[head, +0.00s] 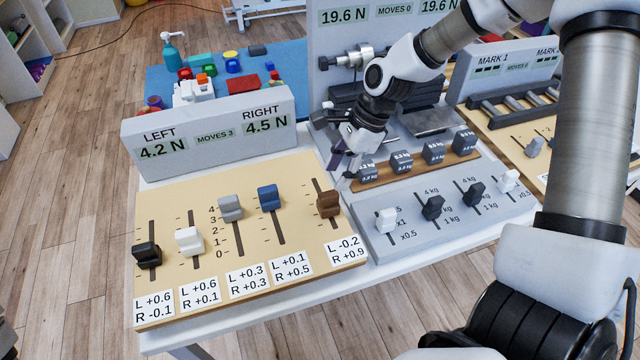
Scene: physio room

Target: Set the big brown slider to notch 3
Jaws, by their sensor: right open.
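The brown slider (328,204) is the rightmost knob on the tan slider board (215,268). A 0 to 4 scale is printed left of the grey slider. The label below the brown slider reads L -0.2, R +0.9. My right gripper (345,172) is open and empty, just above and slightly right of the brown slider, apart from it. Its fingertips are small and partly overlap in the view. My left gripper is out of view.
Black (147,255), white (190,241), grey (231,208) and blue (268,197) sliders stand to the left. The display (210,133) behind reads LEFT 4.2 N, RIGHT 4.5 N, MOVES 3. A grey panel (450,240) with knobs and weight blocks adjoins on the right.

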